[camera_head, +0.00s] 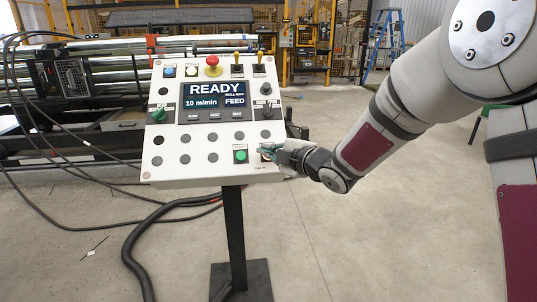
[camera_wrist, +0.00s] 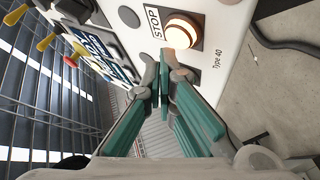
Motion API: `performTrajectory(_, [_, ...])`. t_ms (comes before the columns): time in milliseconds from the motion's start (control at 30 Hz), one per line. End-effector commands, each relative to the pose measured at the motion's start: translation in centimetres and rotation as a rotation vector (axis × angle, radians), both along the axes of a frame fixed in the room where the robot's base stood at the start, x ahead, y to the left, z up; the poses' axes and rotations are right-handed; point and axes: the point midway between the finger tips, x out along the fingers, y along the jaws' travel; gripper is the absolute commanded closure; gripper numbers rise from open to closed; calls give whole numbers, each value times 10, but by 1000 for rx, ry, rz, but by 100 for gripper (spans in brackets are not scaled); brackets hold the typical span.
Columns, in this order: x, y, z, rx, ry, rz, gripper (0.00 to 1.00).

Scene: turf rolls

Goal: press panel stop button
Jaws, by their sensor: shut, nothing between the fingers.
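The control panel (camera_head: 205,173) is a pale, tilted box on a dark post, with a screen reading READY. In the wrist view, the stop button (camera_wrist: 180,32) is a round, glowing orange-white button beside a STOP label (camera_wrist: 153,20). My gripper (camera_wrist: 164,62) is shut and empty, its fingertips just below the button in that view. I cannot tell whether they touch it. In the head view, my gripper (camera_head: 266,150) is at the panel's lower right corner and mostly covers the stop button.
A green button (camera_head: 241,156) is just left of my gripper. A red mushroom button (camera_head: 212,66) and yellow-tipped toggle switches (camera_head: 237,63) line the panel's top. Black cables (camera_head: 143,235) run over the floor at left. The floor right of the post is clear.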

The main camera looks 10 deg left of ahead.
Motion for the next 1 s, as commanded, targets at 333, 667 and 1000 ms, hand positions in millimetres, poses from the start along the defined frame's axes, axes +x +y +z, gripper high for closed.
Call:
performTrajectory(333, [-3, -1, 5, 0, -1, 0, 100])
performTrajectory(667, [-22, -6, 29, -1, -2, 0, 100])
performTrajectory(1000, [-31, -9, 39, 0, -1, 0, 100])
